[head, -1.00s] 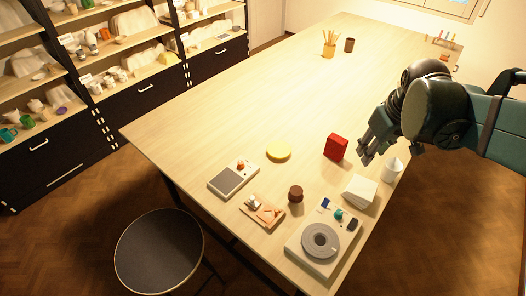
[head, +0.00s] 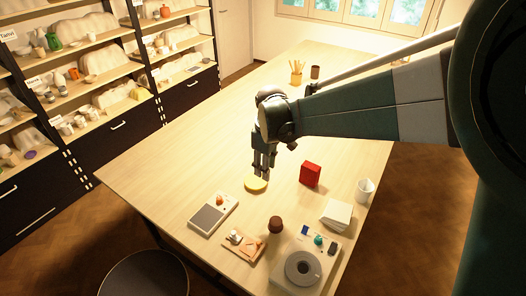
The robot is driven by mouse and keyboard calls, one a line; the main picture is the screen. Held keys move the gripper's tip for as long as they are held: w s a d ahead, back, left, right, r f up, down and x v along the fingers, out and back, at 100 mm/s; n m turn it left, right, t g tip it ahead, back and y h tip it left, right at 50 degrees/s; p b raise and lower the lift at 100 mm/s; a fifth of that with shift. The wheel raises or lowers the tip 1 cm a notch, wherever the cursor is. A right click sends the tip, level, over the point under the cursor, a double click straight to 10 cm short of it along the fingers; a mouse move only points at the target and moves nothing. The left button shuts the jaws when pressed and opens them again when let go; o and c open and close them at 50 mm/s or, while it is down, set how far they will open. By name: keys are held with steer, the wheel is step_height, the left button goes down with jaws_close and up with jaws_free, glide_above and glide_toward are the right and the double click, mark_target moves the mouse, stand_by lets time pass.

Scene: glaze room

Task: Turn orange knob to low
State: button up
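The orange knob (head: 219,200) sits at the back of a small white device with a dark grey panel (head: 207,217), on the near left part of the table. Its pointer and any marks are too small to read. My gripper (head: 262,174) points down above and behind the yellow round thing (head: 256,186), to the right of and farther back than the knob. It is apart from the knob. Its fingers are close together in this view, and I cannot tell how wide the gap between them is. I see nothing held.
A wooden tray with small tools (head: 243,244), a brown jar (head: 276,225) and a wheel device with a teal knob (head: 303,266) stand near the front. A red box (head: 310,174), white stack (head: 336,215) and white cup (head: 365,190) are to the right. The table's left part is clear.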

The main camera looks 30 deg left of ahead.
mark_target(219, 198)
steer(key=s+a+f+n+p, duration=0.1)
steer(key=s+a+f, duration=0.2)
steer(key=a, duration=0.2)
steer(key=s+a+f+n+p, duration=0.1)
steer(key=s+a+f, duration=0.2)
steer(key=a, duration=0.3)
steer(key=s+a+f+n+g+h, duration=0.1)
steer(key=s+a+f+n, duration=0.1)
steer(key=a, duration=0.3)
steer(key=shift+s+a+f+p, duration=0.15)
steer(key=shift+s+f+p, duration=0.25)
steer(key=shift+s+f, duration=0.3)
steer(key=shift+s+a+f+n, duration=0.25)
steer(key=shift+a+f+n, duration=0.05)
steer(key=shift+f, duration=0.15)
steer(key=shift+f+p, duration=0.65)
steer(key=shift+f, duration=3.1)
steer(key=shift+c, duration=0.5)
steer(key=c, duration=0.8)
